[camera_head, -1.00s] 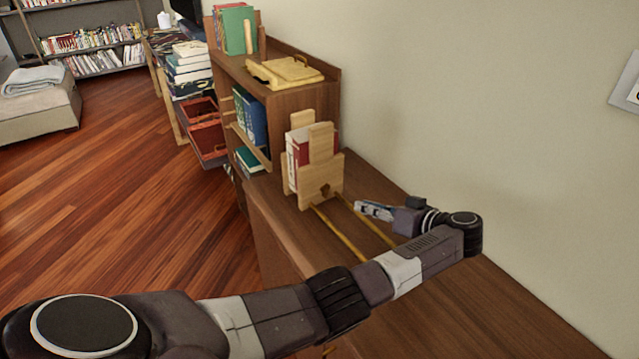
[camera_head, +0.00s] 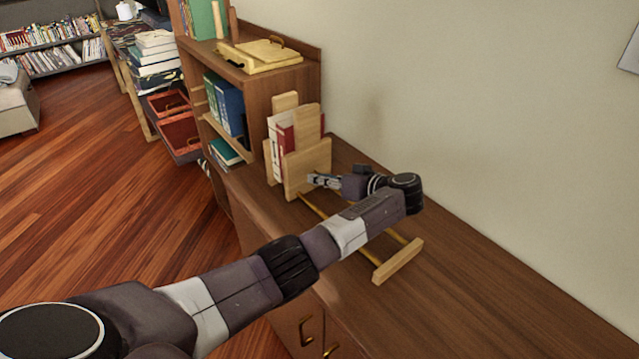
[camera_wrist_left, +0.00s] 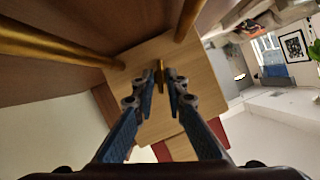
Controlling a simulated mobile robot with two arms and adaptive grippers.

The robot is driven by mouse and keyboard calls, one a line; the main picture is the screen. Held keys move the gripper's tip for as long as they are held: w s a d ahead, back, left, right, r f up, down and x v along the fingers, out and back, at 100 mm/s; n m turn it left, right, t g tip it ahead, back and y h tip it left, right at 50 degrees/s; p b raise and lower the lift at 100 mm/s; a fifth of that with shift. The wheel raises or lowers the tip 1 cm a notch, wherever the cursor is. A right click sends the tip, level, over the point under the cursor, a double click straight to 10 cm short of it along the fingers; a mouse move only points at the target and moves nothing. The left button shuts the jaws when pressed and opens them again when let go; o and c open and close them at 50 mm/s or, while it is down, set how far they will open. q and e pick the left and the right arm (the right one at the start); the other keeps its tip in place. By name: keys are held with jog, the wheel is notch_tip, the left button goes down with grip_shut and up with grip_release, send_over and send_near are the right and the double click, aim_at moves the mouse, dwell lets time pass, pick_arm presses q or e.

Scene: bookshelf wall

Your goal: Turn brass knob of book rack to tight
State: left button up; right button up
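The wooden book rack (camera_head: 308,165) stands on the cabinet top, with white and red books (camera_head: 284,135) upright between its wooden plates. Brass rods (camera_head: 357,252) run from it to a wooden end bar (camera_head: 399,262). My left gripper (camera_head: 311,180) is close to the rack's near plate. In the left wrist view, the small brass knob (camera_wrist_left: 159,72) lies between the fingertips of my left gripper (camera_wrist_left: 160,84), in front of the pale wooden plate (camera_wrist_left: 192,85). The fingers stand apart on either side of it; no firm contact shows. The head view hides the knob. My right gripper is out of view.
The cabinet top (camera_head: 480,290) is bare on the near side. A wall (camera_head: 450,90) borders it on the right. A taller shelf (camera_head: 290,80) with a yellow wooden tray (camera_head: 260,55) on top stands behind the rack.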

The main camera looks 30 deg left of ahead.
pick_arm(q)
jog(key=shift+a, duration=0.1)
grip_shut()
